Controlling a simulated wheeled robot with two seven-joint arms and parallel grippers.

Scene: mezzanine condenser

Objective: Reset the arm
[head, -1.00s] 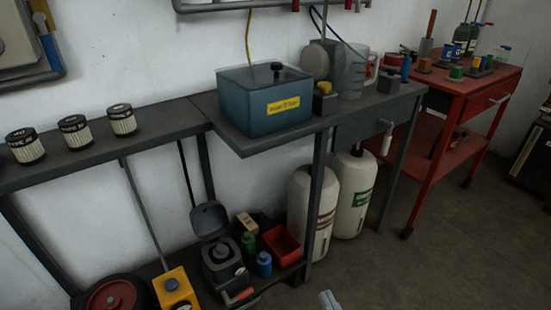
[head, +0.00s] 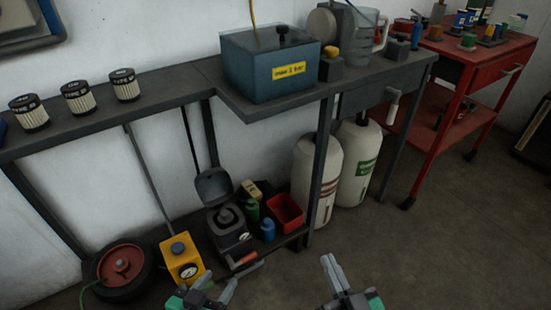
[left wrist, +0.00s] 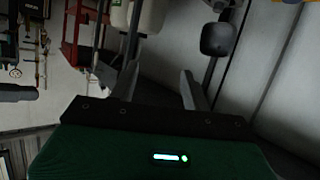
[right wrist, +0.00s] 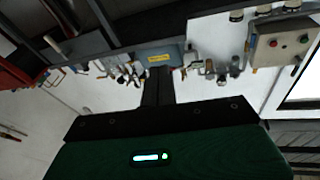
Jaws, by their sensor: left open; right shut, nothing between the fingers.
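My left gripper (head: 214,285) is at the bottom of the head view, its two fingers spread apart and empty. It also shows open in the left wrist view (left wrist: 158,78). My right gripper (head: 330,268) is to its right, over the floor, with its fingers together and nothing between them. In the right wrist view its fingers (right wrist: 158,80) are closed side by side. Both grippers appear in front of the dark workbench (head: 120,122), lower in the picture than its top, and seem clear of every object.
The bench carries a teal tank (head: 268,72) and several ribbed filters (head: 78,98). Below are a yellow box (head: 181,262), a red bin (head: 286,212) and white cylinders (head: 357,165). A red cart (head: 460,105) stands at right. The floor (head: 450,240) at lower right is clear.

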